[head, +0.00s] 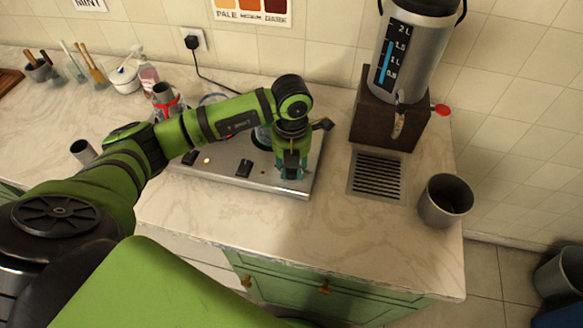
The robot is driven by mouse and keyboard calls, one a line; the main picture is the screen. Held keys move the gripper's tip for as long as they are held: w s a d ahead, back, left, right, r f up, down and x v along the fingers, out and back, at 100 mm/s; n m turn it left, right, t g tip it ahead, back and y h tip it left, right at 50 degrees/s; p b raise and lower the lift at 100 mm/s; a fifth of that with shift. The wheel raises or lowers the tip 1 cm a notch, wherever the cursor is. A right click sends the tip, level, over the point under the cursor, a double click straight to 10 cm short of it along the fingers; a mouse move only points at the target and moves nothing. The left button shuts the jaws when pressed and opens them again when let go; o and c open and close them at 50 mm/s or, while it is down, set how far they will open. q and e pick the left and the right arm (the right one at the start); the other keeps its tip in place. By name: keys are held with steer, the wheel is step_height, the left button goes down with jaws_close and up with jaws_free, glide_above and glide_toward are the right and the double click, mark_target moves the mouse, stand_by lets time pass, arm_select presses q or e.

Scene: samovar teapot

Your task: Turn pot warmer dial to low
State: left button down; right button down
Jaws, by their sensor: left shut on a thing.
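The pot warmer (218,170) is a flat silver plate unit on the counter, partly hidden under my left arm. Two black knobs show on its front strip, a left knob (190,157) and a middle knob (244,168). A small orange light (206,160) glows beside the left knob. My left gripper (290,172) points down at the front right of the warmer and is shut on what seems to be a dial there. The fingers mostly hide that dial, so its setting cannot be read. My right gripper is not in view.
A steel urn (418,52) on a dark wooden base stands at the right, with a drip grate (378,178) before it. A dark cup (445,200) stands near the right counter edge. Jars and utensils are at the back left. The front counter is clear.

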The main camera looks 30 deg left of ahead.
mark_target(291, 170)
arm_select(q)
steer(key=shift+n+b, duration=0.3)
steer(key=shift+n, duration=1.3)
steer(key=c, duration=0.9)
jaws_free()
steer(key=shift+r, duration=0.1)
step_height(291, 170, up, 12)
